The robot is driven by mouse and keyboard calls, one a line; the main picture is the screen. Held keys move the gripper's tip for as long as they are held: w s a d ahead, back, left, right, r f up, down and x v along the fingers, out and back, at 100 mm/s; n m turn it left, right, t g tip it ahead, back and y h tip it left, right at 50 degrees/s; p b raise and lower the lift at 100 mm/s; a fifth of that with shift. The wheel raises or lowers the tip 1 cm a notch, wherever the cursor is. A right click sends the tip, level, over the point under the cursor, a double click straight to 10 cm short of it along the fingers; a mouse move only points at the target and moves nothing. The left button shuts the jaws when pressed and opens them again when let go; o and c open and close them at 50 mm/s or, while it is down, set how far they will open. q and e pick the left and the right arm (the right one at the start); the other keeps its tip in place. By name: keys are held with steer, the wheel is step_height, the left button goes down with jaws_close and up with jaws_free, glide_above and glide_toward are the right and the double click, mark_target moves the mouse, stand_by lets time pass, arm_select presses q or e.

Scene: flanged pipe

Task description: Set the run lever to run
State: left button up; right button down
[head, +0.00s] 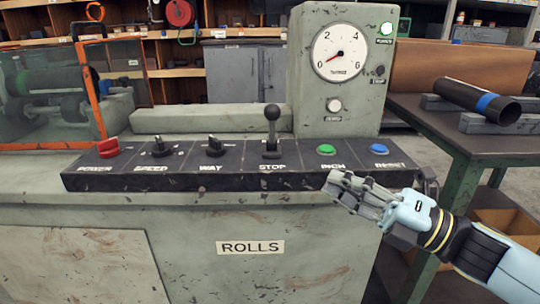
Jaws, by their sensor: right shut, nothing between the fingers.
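The lever (271,125) has a black ball knob and stands upright from a slot in the dark control panel (130,183). The label under it reads STOP. My right gripper (334,186) is shut and empty at the panel's front edge, to the right of the lever and lower, apart from it. It points left, below the green INCH button (326,150). My left gripper is out of view.
Left of the lever are a red POWER switch (108,147) and the SPEED (161,147) and WAY (213,148) knobs. A blue RESET button (379,149) is at right. A gauge (339,52) stands behind. A bench (430,125) holds a dark pipe (478,100).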

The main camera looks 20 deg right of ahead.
mark_target(272, 129)
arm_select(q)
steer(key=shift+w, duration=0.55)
arm_select(e)
steer(key=shift+w, duration=0.1)
steer(key=x, duration=0.4)
steer(key=w+d+x, duration=0.1)
steer(key=x, duration=0.3)
steer(key=d+r+p+x, duration=0.1)
steer(key=x, duration=0.3)
steer(key=shift+w+a+r, duration=0.2)
steer(key=shift+w, duration=0.35)
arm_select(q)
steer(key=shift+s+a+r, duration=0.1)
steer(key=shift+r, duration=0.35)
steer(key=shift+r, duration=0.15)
